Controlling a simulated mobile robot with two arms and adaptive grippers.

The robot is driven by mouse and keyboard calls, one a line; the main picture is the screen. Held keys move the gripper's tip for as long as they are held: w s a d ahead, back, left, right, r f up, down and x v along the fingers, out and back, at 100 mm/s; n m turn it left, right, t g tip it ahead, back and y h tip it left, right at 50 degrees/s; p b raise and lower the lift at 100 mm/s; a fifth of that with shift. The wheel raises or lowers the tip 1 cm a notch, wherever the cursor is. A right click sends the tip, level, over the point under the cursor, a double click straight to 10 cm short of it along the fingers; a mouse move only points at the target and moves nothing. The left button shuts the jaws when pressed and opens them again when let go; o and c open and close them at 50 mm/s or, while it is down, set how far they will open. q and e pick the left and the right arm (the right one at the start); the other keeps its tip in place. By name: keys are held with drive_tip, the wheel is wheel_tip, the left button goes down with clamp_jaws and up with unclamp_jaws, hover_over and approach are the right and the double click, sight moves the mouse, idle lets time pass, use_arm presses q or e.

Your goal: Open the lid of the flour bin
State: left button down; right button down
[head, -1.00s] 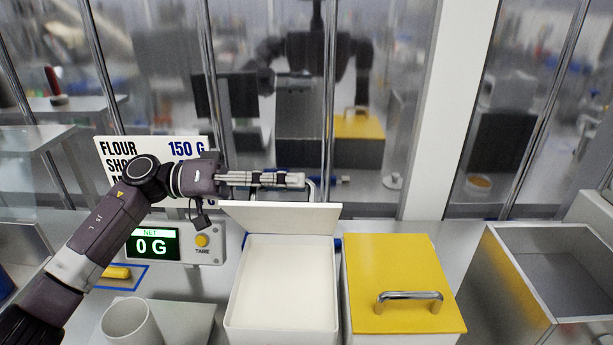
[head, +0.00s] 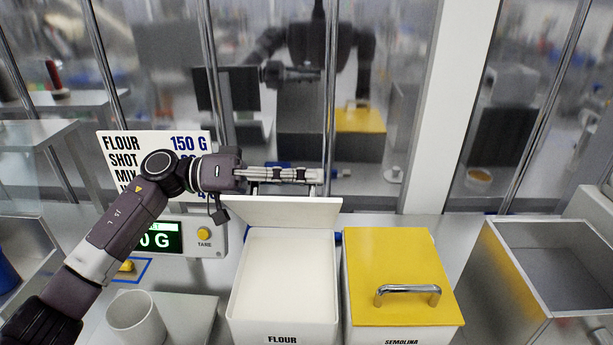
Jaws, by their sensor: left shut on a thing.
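The flour bin (head: 281,325) stands in the lower middle of the head view, a white box labelled FLOUR with pale contents level inside. Its white lid (head: 281,212) stands raised at the bin's back edge, tilted up, so the bin's top is open. My left gripper (head: 310,176) is at the upper edge of the lid, behind and above the bin. It is shut on the lid's handle (head: 318,189), which is mostly hidden behind the lid and fingers. My right gripper is not in view.
A semolina bin with a yellow lid (head: 391,262) and metal handle stands right beside the flour bin. A scale display (head: 157,239), a recipe sign (head: 118,150) and a white cup (head: 136,318) are on the left. An open metal container (head: 545,262) is on the right. Glass panels stand behind.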

use_arm(q)
drive_tip(key=w+p, duration=0.1)
drive_tip(key=p, duration=0.1)
drive_tip(key=w+n+p, duration=0.1)
drive_tip(key=p, duration=0.1)
drive_tip(key=shift+w+r, duration=0.3)
drive_tip(key=shift+r, duration=0.05)
drive_tip(key=c, duration=2)
unclamp_jaws()
drive_tip(key=shift+a, duration=0.1)
drive_tip(key=shift+o, duration=0.2)
drive_tip(key=shift+r, duration=0.1)
wheel_tip(320, 180, up, 10)
